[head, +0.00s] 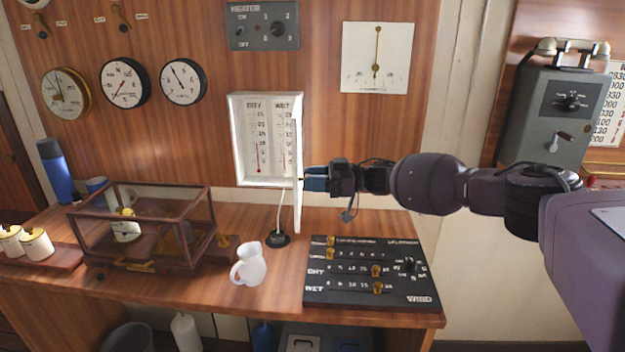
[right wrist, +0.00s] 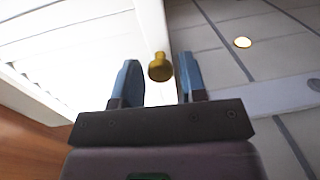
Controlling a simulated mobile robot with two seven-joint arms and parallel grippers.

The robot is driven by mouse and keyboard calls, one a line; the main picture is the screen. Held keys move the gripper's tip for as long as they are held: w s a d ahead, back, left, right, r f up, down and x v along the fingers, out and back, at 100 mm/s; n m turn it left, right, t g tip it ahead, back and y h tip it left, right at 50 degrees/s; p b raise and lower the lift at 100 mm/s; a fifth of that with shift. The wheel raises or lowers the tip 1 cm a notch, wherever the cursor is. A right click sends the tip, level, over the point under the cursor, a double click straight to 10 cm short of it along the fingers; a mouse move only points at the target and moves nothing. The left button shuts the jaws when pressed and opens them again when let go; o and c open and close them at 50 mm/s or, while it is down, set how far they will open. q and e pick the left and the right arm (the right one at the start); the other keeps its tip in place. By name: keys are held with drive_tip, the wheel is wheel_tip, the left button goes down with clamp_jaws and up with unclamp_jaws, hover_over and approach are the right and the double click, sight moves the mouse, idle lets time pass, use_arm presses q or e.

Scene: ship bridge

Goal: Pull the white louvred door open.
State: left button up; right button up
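The white louvred door (head: 297,175) belongs to a white wall box (head: 238,140) with two thermometers, marked DRY and WET. The door stands swung out from the box's right side, seen nearly edge-on in the head view. Its louvred face (right wrist: 70,45) shows at upper left in the right wrist view. A small brass knob (right wrist: 159,67) shows between the blue fingertips of my right gripper (right wrist: 158,80), with a gap on each side. In the head view my right gripper (head: 312,180) is just right of the door's edge. My left gripper is out of view.
Below the door is a wooden counter (head: 200,285) with a white jug (head: 250,265), a black switch panel (head: 370,275) and a glass-sided case (head: 145,225). A grey telephone unit (head: 553,115) is on the wall at right.

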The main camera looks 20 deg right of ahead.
drive_tip(key=shift+o, duration=0.8)
drive_tip(key=b+v, duration=0.1)
drive_tip(key=v, duration=1)
